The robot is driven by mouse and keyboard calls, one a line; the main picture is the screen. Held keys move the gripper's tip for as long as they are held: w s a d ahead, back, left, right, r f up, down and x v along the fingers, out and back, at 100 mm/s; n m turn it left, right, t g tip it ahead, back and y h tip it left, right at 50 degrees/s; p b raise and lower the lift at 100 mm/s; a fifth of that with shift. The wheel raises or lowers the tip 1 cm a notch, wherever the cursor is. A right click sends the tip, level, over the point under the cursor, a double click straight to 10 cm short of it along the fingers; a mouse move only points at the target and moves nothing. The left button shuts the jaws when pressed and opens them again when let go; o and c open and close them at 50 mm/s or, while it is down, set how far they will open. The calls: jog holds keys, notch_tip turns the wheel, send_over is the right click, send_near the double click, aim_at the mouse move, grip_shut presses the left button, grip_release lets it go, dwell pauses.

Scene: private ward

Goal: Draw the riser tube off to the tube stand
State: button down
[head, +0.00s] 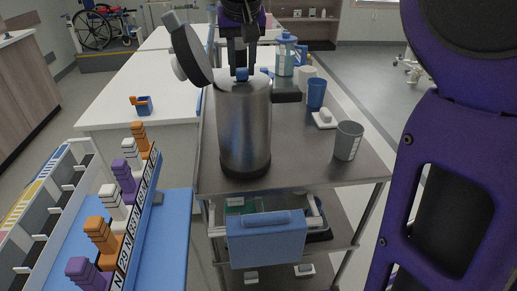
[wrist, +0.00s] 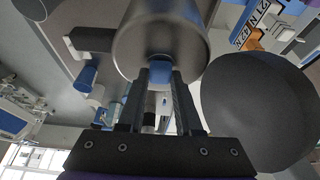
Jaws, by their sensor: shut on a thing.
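A tall steel urn (head: 245,130) stands upright on the metal cart, its dark round lid (head: 188,48) swung open to the left. My gripper (head: 241,70) is above the urn's mouth, shut on the blue top of the riser tube (head: 242,75). In the wrist view the blue top (wrist: 160,71) sits between my fingers (wrist: 160,80), at the urn's rim (wrist: 126,55). The rest of the tube is hidden, apparently inside the urn. The lid (wrist: 260,105) shows large beside my gripper. I cannot make out a tube stand for certain.
On the cart top (head: 300,165) are a blue cup (head: 316,93), a grey cup (head: 348,141), a small white block (head: 325,118) and a blue-lidded jug (head: 285,58). A blue case (head: 265,238) is below. A white table (head: 110,105) holds a blue-orange piece (head: 142,106).

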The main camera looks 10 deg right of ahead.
jog(key=shift+r, duration=0.15)
jog(key=shift+r+p, duration=3.3)
jog(key=shift+r, duration=0.1)
notch_tip(320, 180, up, 5)
jog(key=p, duration=0.3)
